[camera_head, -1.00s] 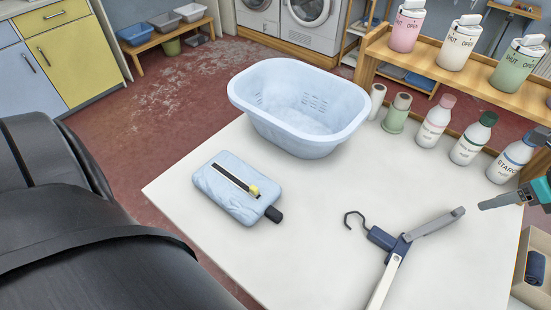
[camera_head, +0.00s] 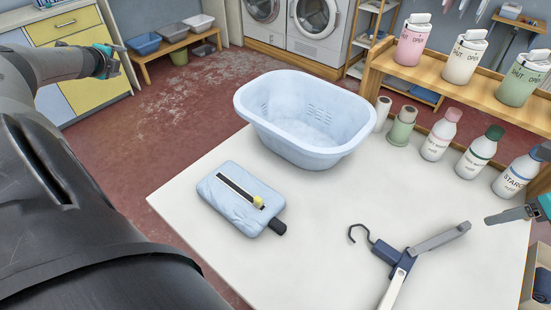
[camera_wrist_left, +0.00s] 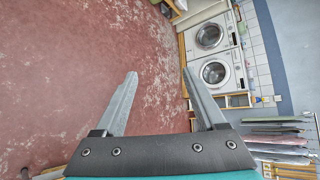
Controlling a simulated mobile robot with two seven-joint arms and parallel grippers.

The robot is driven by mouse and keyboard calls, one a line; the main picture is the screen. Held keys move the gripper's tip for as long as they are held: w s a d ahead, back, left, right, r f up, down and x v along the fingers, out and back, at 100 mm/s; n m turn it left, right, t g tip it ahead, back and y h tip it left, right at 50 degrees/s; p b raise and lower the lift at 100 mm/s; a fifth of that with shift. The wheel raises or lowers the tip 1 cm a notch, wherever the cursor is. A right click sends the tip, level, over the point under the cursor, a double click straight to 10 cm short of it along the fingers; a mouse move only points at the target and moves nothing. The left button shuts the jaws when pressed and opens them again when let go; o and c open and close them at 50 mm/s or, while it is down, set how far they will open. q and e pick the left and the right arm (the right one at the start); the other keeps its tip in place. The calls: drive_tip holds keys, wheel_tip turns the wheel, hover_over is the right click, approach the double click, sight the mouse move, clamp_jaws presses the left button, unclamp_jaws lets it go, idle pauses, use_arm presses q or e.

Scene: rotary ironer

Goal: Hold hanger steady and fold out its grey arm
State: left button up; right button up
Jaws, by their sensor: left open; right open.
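The hanger (camera_head: 401,262) lies on the white table at the lower right of the head view, with a dark hook, a blue centre block and two arms. Its grey arm (camera_head: 440,237) points up and to the right, and its white arm (camera_head: 392,291) runs down out of the picture. My left gripper (camera_head: 116,60) is at the upper left, far from the hanger; in the left wrist view (camera_wrist_left: 160,85) its fingers are open and empty. My right gripper (camera_head: 492,219) is at the right edge, open, close to the grey arm's tip but apart from it.
A pale blue basin (camera_head: 303,118) stands at the back of the table (camera_head: 310,225). A flat blue pack (camera_head: 240,198) with a dark cap lies at the left. Several bottles, including the starch bottle (camera_head: 516,178), line the right back edge. Bare tabletop surrounds the hanger.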

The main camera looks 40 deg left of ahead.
use_arm(q)
drive_tip(key=w+d+f+m+t+h, duration=0.1)
drive_tip(key=w+d+m+h, duration=0.1)
drive_tip(key=w+d+h, duration=0.45)
drive_tip(key=w+d+f+m+h, duration=0.1)
drive_tip(key=w+d, duration=0.2)
drive_tip(key=d, duration=0.7)
drive_tip(key=w+d+f+m+t+h, duration=0.1)
drive_tip(key=w+d+f+m+h, duration=0.1)
drive_tip(key=w+d+h, duration=0.45)
drive_tip(key=w+d+r+m+g+h, duration=0.1)
drive_tip(key=d+r+m+g+h, duration=0.3)
drive_tip(key=d, duration=1)
drive_tip(key=w+d+r+m+g+h, duration=0.15)
drive_tip(key=d+r+m+h, duration=0.35)
drive_tip(key=d, duration=1)
drive_tip(key=m+g+y, duration=0.5)
drive_tip(key=m+y, duration=0.8)
drive_tip(key=m, duration=1.4)
hover_over(396, 255)
wheel_tip(396, 255, down, 10)
wheel_tip(396, 255, down, 16)
drive_tip(key=shift+r, duration=0.25)
